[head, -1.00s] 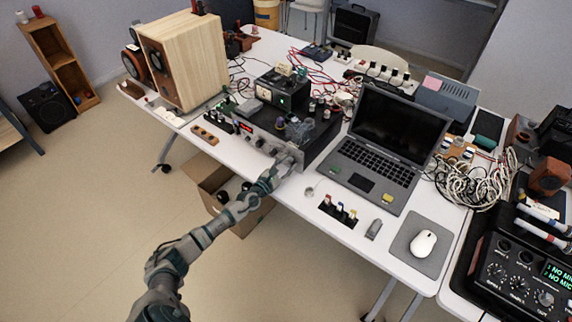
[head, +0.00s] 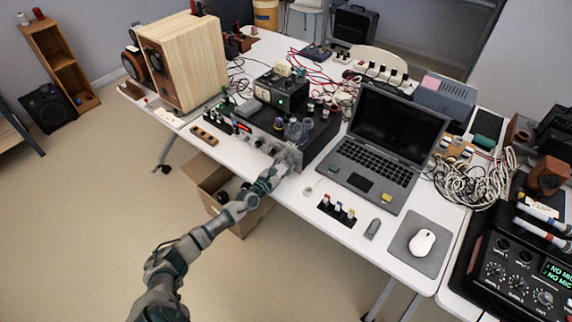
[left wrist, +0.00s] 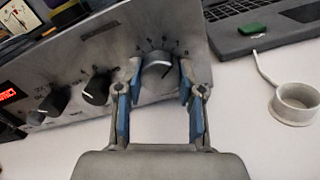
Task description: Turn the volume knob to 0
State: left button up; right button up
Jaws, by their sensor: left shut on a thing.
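In the head view my left gripper (head: 281,170) reaches the front right of the amplifier (head: 262,142) and hides the knob. My right gripper is not in view.
More dark knobs (left wrist: 97,88) sit left of the gripper on the panel. The open laptop (head: 378,158) stands to the right of the amplifier. A small white ring-shaped thing (left wrist: 297,104) lies on the white table near the gripper. A wooden speaker (head: 190,60) stands behind left.

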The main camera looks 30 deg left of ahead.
pick_arm(q)
jog(key=shift+a, duration=0.1)
jog(key=o, duration=1.1)
jog(key=shift+s, duration=0.1)
jog(key=shift+o, duration=0.2)
jog(key=s+a, duration=0.1)
jog(key=s, duration=1.1)
jog(key=shift+f, duration=0.15)
